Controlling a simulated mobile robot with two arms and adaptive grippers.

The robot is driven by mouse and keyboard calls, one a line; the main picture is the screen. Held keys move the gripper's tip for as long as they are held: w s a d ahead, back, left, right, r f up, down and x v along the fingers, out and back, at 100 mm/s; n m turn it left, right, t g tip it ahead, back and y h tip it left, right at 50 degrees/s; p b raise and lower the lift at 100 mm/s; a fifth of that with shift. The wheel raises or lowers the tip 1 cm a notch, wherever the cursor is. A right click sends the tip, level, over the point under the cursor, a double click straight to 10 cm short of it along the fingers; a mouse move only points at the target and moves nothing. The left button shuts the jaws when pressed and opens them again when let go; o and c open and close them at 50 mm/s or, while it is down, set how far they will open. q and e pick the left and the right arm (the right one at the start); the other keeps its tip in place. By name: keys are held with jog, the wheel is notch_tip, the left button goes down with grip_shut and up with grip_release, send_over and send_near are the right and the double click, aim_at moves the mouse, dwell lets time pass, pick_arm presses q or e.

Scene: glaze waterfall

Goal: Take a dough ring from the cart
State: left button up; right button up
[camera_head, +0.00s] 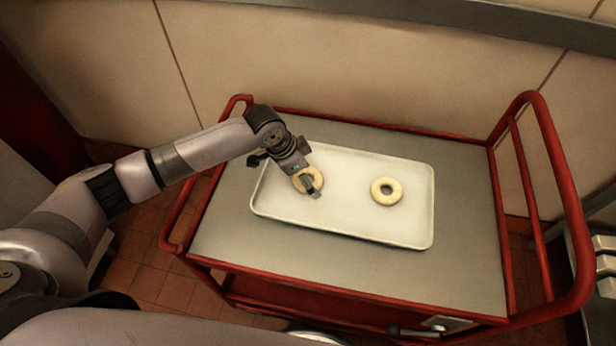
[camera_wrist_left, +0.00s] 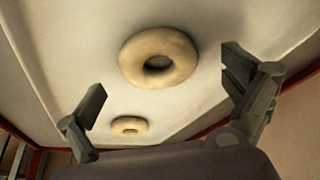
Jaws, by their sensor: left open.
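Two pale dough rings lie flat on a white tray (camera_head: 345,222) on top of the red-framed cart (camera_head: 465,270). The right-hand ring (camera_head: 386,191) lies in the right half of the tray, clear of everything. The left-hand ring (camera_head: 308,179) is at the tray's left side, partly covered by my left gripper (camera_head: 300,186). In the left wrist view, the nearer ring (camera_wrist_left: 158,58) sits ahead of the spread fingers, and the other ring (camera_wrist_left: 130,126) shows smaller, farther off. My left gripper (camera_wrist_left: 165,95) is open and empty, above the tray. My right gripper is not in view.
The cart's grey top is bare around the tray. A raised red handle (camera_head: 552,165) stands at the cart's right end. A tiled wall (camera_head: 330,60) runs behind the cart. A rack with pale items (camera_head: 604,264) is at the far right.

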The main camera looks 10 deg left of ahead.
pick_arm(q)
jog(key=shift+d+f, duration=0.1)
jog(key=shift+f, duration=0.2)
jog(key=shift+c, duration=0.4)
jog(key=c, duration=1.2)
jog(key=shift+r, duration=0.15)
